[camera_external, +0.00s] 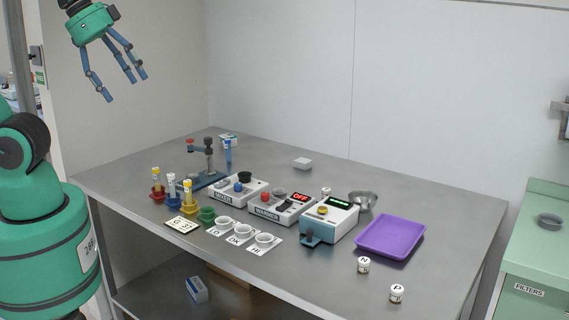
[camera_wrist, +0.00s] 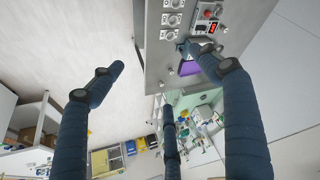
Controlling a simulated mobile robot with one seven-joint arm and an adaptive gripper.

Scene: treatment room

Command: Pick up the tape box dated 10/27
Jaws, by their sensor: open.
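No box with a readable 10/27 date shows. A small white and blue box (camera_external: 197,289) lies on the lower shelf under the table, in the external view.
The steel table (camera_external: 440,200) bears several devices, one showing OFF (camera_external: 283,207), colored cups, a purple tray (camera_external: 391,237), a metal bowl (camera_external: 363,201) and jars marked N (camera_external: 364,265) and P (camera_external: 397,293). The table's back right is clear. A green cabinet (camera_external: 535,255) stands right.

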